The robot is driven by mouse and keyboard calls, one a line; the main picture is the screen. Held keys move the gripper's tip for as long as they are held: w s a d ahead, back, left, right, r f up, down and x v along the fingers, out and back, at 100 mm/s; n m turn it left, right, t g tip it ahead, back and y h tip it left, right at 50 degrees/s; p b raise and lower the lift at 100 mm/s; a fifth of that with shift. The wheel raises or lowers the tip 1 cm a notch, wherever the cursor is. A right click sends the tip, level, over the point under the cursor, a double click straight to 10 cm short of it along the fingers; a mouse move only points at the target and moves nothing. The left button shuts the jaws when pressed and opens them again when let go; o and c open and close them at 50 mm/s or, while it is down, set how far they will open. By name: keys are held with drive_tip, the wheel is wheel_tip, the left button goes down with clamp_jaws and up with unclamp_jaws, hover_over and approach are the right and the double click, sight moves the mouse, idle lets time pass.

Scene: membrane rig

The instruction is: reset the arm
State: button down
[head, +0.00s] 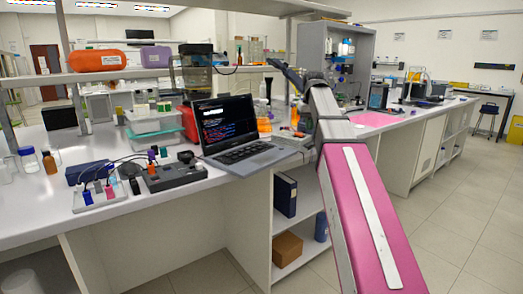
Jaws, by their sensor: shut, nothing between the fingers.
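My arm, pink with a white stripe, reaches up from the lower right over the bench. Its far end narrows to a dark, slim part, my gripper (273,63), which points up and left above the bench, behind and right of the laptop. It looks shut and empty, small in the picture. It appears apart from the shelf and the bench things. My arm hides part of the bench and the cabinet front behind it.
An open laptop (228,131) stands near the bench's front edge. Left of it are a dark device (175,176) with cables and a small tray (98,197) with coloured vials. A shelf (120,75) runs above. A pink mat (375,119) lies right of my arm.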

drive_tip(key=s+f+g, duration=0.1)
drive_tip(key=s+f, duration=0.2)
drive_tip(key=f, duration=1)
drive_tip(key=s+f, duration=0.3)
drive_tip(key=f, duration=1.1)
drive_tip(key=s+f, duration=0.7)
drive_tip(key=f, duration=0.3)
drive_tip(key=s+f+m, duration=0.1)
drive_tip(key=s+f, duration=0.6)
drive_tip(key=f, duration=0.4)
drive_tip(key=shift+s+g, duration=0.3)
drive_tip(key=shift+g, duration=0.1)
drive_tip(key=shift+a, duration=0.1)
